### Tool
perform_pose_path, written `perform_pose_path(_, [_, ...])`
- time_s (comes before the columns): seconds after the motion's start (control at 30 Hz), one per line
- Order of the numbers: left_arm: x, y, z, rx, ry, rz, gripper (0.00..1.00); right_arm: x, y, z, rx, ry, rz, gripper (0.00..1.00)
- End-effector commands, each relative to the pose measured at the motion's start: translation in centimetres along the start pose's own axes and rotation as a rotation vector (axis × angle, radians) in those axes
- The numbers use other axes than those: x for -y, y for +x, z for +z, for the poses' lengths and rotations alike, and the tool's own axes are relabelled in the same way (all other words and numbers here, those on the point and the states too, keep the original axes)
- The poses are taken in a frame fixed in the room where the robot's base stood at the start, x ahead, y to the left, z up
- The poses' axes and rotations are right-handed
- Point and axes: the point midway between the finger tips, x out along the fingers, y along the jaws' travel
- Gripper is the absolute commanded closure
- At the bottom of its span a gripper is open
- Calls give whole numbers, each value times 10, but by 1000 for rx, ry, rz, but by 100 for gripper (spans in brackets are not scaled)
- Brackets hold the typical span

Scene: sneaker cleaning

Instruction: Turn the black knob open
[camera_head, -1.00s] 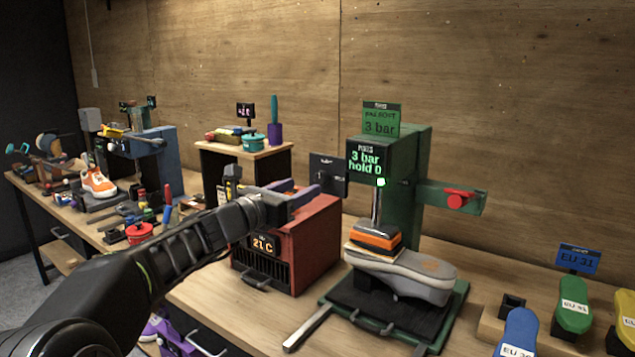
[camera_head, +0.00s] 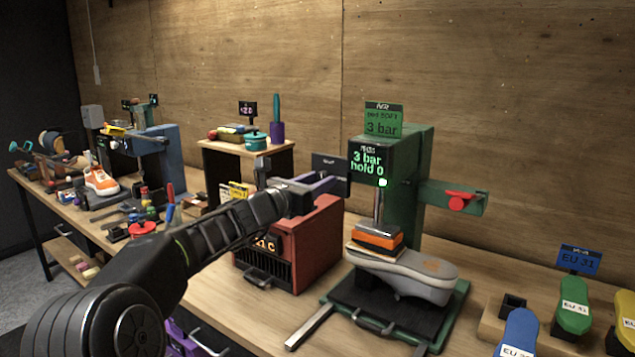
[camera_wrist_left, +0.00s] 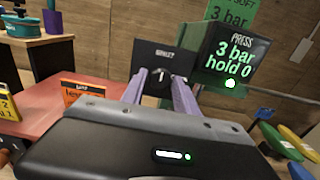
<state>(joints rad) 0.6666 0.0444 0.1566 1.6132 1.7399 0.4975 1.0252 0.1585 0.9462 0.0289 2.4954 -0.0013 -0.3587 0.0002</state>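My left gripper (camera_head: 325,183) reaches over the red heater box (camera_head: 316,237). Its two purple fingers also show in the left wrist view (camera_wrist_left: 160,88), apart, with nothing gripped between them. A dark upright panel (camera_head: 329,162) stands just beyond the fingertips, left of the green press. In the left wrist view, a small black knob (camera_wrist_left: 158,74) with a light mark sits on that panel's face, seen between the two fingertips. I cannot tell whether the fingers touch it. In the head view the knob cannot be made out. My right gripper is out of view.
Coloured shoe lasts (camera_head: 573,300) are at the far right. A small raised shelf (camera_head: 268,163) stands behind the heater box.

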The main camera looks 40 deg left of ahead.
Motion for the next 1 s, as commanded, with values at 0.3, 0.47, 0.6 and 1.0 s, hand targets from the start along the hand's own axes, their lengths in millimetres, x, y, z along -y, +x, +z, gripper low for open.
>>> perform_pose_path(0.3, [0, 0, 0, 0, 0, 0, 91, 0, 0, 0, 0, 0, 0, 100])
perform_pose_path(0.47, [0, 0, 0, 0, 0, 0, 100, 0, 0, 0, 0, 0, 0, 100])
perform_pose_path(0.6, [0, 0, 0, 0, 0, 0, 100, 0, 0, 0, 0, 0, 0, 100])
perform_pose_path(1.0, [0, 0, -3, 0, 84, -1, 100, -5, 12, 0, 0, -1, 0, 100])
